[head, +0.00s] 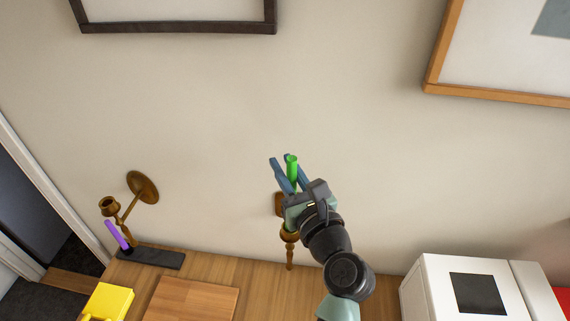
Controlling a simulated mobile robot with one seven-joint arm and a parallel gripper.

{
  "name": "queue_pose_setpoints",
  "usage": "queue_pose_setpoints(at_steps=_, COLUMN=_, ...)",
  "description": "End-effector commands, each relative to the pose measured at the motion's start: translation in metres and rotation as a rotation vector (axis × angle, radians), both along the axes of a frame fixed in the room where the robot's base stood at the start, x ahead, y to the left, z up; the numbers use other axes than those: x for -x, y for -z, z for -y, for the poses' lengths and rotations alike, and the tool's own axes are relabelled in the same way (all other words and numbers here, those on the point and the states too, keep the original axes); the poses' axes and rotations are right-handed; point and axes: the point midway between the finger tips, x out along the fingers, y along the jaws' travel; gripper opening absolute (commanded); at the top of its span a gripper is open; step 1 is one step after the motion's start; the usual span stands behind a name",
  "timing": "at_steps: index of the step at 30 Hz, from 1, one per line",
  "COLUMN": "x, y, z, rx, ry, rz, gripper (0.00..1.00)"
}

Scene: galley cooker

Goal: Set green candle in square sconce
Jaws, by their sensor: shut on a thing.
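My gripper (287,174) is shut on the green candle (292,168), whose top shows between the blue fingers. A brown sconce (290,238) with a cup and a stem is on the wall behind and below my gripper. Its wall plate (279,204) looks square-edged but is mostly covered by the gripper. The candle appears above the cup in the picture; I cannot tell how far in front of the sconce it is.
A sconce with a round plate (143,187) is on the wall at left. A purple candle (117,235) leans by a dark block (150,259). A yellow object (109,300) and a wooden board (192,299) lie on the counter (262,278). A white box (463,288) stands at right.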

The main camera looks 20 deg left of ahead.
Motion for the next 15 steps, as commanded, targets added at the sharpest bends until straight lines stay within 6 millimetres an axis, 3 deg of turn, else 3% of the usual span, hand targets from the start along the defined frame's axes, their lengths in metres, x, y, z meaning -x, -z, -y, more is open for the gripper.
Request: queue_pose_setpoints(at_steps=15, x=0.0, y=0.016, z=0.0, rx=0.0, ry=0.0, rz=0.0, gripper=0.0)
